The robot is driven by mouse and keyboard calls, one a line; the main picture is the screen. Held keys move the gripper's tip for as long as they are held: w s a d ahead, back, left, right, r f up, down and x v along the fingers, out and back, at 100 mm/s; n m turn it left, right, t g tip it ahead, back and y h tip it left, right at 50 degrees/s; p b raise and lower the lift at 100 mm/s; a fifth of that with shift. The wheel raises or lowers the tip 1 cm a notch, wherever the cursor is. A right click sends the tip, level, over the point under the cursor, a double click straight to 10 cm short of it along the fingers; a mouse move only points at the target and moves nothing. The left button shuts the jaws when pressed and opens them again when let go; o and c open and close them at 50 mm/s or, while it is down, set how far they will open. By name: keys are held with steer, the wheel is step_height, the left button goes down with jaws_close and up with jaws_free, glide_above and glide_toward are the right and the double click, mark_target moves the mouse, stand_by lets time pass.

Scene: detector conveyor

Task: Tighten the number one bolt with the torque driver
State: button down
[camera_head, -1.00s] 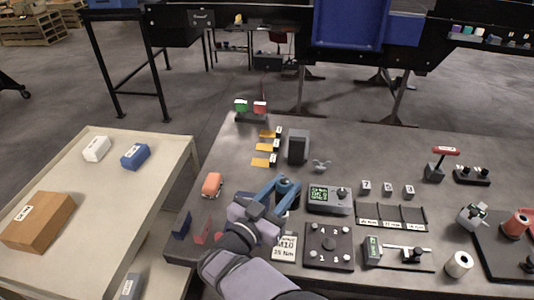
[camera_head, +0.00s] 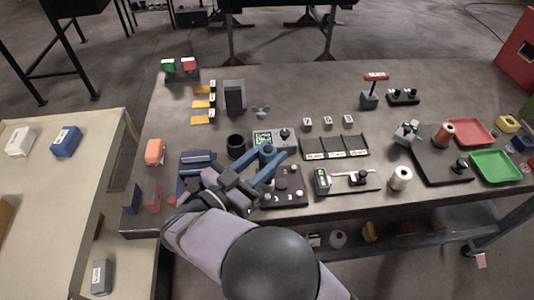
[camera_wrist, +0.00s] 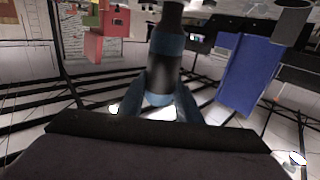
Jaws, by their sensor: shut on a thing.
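My gripper (camera_head: 268,160) has blue fingers. They are shut on the torque driver, whose dark body with a blue band stands between them in the wrist view (camera_wrist: 165,62). In the head view the gripper is over the far left part of the black bolt plate (camera_head: 308,198). The plate has a bolt near each visible corner and a knob in its middle. My gripper and arm hide its far left corner. The digits are too small to tell which bolt is number one. I cannot tell whether the driver touches a bolt.
A display box (camera_head: 290,137) stands just behind the plate, and a black cup (camera_head: 237,146) stands left of it. A gauge fixture (camera_head: 350,182) and a white roll (camera_head: 400,178) are to the right. A divided tray (camera_head: 336,147) lies behind them. An orange block (camera_head: 155,151) is at left.

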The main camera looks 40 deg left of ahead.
steer(key=shift+f+b, duration=0.9)
steer(key=shift+f, duration=0.4)
steer(key=shift+f+b, duration=0.65)
steer(key=shift+f, duration=0.6)
stand_by(1.9)
steer(key=shift+f, duration=0.65)
stand_by(2.9)
